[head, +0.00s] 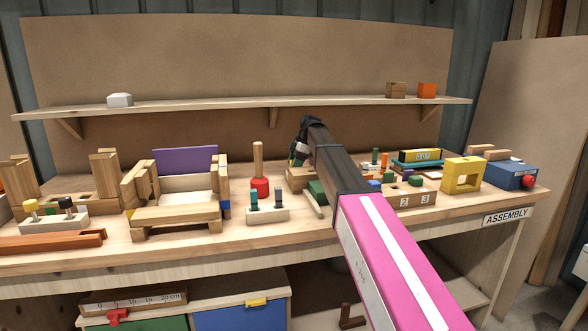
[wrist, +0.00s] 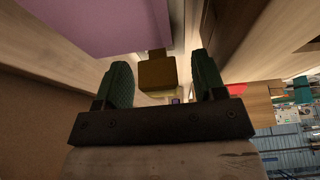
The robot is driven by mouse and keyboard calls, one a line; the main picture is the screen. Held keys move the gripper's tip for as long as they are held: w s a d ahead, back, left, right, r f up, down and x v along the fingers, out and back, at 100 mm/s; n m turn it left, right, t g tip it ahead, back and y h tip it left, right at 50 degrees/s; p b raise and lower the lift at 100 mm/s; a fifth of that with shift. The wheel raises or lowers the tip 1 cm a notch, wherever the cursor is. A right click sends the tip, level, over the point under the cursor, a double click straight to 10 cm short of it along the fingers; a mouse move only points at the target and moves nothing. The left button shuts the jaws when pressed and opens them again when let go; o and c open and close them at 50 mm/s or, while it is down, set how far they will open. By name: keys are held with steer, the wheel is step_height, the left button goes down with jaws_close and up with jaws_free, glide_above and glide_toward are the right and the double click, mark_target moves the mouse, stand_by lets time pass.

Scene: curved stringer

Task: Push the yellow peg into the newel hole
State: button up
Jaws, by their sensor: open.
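My gripper (wrist: 160,70) shows in the wrist view with its two dark green fingers apart. A dark yellow block-like piece (wrist: 158,74), which may be the yellow peg, shows between the fingers; a gap shows on each side of it. In the head view my gripper (head: 297,153) is at the back of the bench, partly hidden by my arm, with a small yellow patch beside it. I cannot make out the newel hole in either view.
A wooden frame with a purple panel (head: 186,160) stands left of centre. A red-based wooden handle (head: 259,170) and a block with two dark pegs (head: 267,214) stand left of my arm. A yellow block (head: 462,174) and a blue box (head: 510,175) are at the right. A shelf (head: 200,108) runs above.

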steer(key=c, duration=1)
steer(key=shift+r, duration=0.55)
steer(key=r, duration=0.3)
steer(key=shift+s+a+r, duration=0.25)
steer(key=shift+a, duration=0.05)
steer(key=s+a+r, duration=0.6)
steer(key=a, duration=0.2)
steer(key=s+d+r+m+t+h, duration=0.1)
steer(key=d+r+m+t, duration=0.1)
steer(key=d+m, duration=0.5)
steer(key=s+d+r+m+t+h, duration=0.1)
steer(key=d+r+m+t+h, duration=0.1)
steer(key=d+m, duration=0.6)
steer(key=shift+s+d+m+t, duration=0.3)
steer(key=shift+m+t, duration=0.5)
steer(key=shift+m, duration=0.7)
steer(key=shift+a, duration=0.1)
